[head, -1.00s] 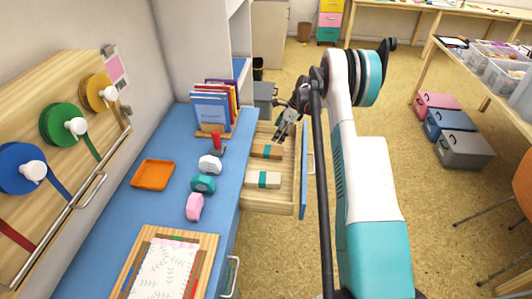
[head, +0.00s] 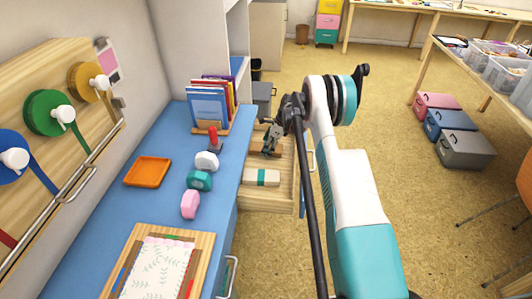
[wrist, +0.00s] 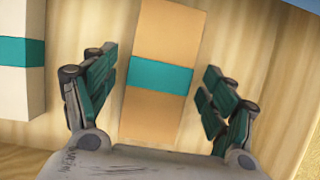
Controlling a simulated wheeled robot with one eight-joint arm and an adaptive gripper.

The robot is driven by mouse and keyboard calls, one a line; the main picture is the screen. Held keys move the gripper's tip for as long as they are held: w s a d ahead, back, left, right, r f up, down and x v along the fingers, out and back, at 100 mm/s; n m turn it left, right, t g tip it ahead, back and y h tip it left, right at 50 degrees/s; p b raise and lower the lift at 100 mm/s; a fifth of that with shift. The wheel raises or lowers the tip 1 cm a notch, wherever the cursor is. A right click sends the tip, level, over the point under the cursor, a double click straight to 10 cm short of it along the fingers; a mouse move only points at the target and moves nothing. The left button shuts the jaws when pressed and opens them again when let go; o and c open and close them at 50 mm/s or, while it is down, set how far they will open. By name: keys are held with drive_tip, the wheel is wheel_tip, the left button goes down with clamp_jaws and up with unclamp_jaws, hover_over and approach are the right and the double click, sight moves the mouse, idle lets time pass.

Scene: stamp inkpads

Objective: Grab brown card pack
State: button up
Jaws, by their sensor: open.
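The brown card pack (wrist: 165,42), tan with a teal band, lies in the open wooden drawer. In the wrist view it sits between the two fingers of my gripper (wrist: 160,100), with gaps on both sides. My gripper is open and holds nothing. In the head view my gripper (head: 271,142) is down over the drawer (head: 250,205) and mostly hides the brown pack. A cream card pack (head: 262,177) with a teal band lies nearer in the drawer; it also shows at the left of the wrist view (wrist: 20,85).
The blue counter (head: 150,205) left of the drawer bears an orange tray (head: 148,171), a red-handled stamp (head: 213,136), several tape dispensers and a book rack. The drawer front (head: 302,195) stands out at right. Open floor lies beyond it.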

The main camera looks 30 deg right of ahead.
drive_tip(key=c, duration=1.3)
drive_tip(key=shift+r, duration=0.1)
